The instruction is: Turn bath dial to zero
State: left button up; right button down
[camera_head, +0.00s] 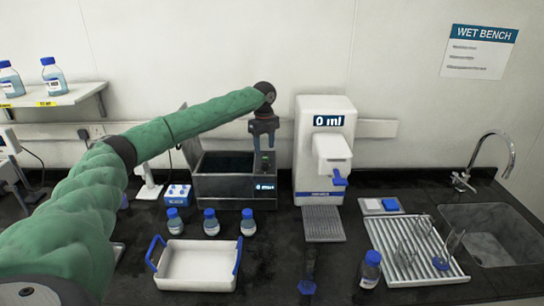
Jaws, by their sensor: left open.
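The bath is a dark metal box (225,188) standing against the wall left of the white dispenser. Its front right has a small lit display (264,187) that seems to read 0 with a unit too small to read surely. My left gripper (264,146) points down over the right end of the bath, open, with nothing seen between its fingers. The dial is not clearly visible; a small part under the fingers may be it, and I cannot tell whether they touch it. My right gripper is not in view.
The white dispenser (323,150) reads 0 ml and stands close right of the gripper. Several blue-capped bottles (211,225) stand in front of the bath, behind a white tray (198,265). A drying rack (418,262) and sink (490,235) are at right.

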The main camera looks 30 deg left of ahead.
aim_at(265, 163)
pick_arm(q)
jog(key=shift+w+f, duration=0.3)
jog(key=shift+w, duration=0.1)
jog(key=shift+f+p, duration=0.35)
jog(key=shift+p, duration=0.1)
jog(key=shift+s+f+p, duration=0.5)
jog(key=shift+f+p, duration=0.25)
jog(key=f, duration=0.2)
jog(key=f+p, duration=0.1)
jog(key=shift+w+f, duration=0.35)
jog(key=shift+f+p, duration=0.35)
jog(key=shift+f, duration=0.15)
jog(key=shift+s, duration=0.25)
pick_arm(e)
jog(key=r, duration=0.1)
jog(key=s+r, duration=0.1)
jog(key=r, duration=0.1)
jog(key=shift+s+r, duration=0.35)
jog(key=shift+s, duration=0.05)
pick_arm(q)
jog(key=shift+w, duration=0.15)
jog(key=c, duration=0.7)
jog(key=shift+c, duration=1.4)
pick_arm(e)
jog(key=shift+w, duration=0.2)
